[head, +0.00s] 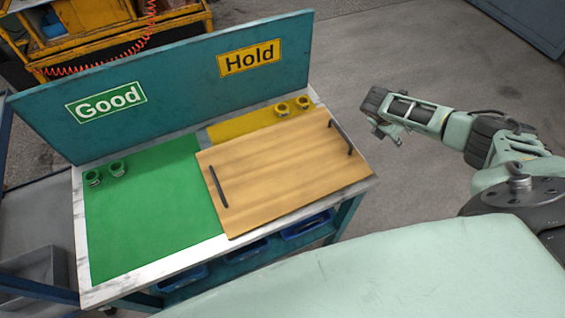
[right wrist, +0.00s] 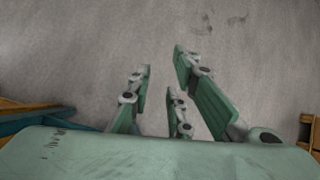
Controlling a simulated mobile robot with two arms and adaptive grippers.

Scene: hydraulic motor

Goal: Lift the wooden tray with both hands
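The wooden tray (head: 281,170) lies flat on the right part of the workbench, over part of the yellow area. It has a dark handle at its left end (head: 218,186) and another at its right end (head: 341,137). My right gripper (head: 388,138) is in the air to the right of the tray, apart from the right handle. In the right wrist view its fingers (right wrist: 165,95) are spread with a gap between them, with only grey floor beyond. My left gripper is in neither view.
The workbench (head: 75,215) has a green area (head: 150,215) left of the tray and a teal back panel (head: 180,85) with "Good" and "Hold" signs. Small ring-shaped parts stand on the green (head: 118,168) and yellow (head: 282,110) areas. Blue bins (head: 307,226) sit underneath. Open floor lies to the right.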

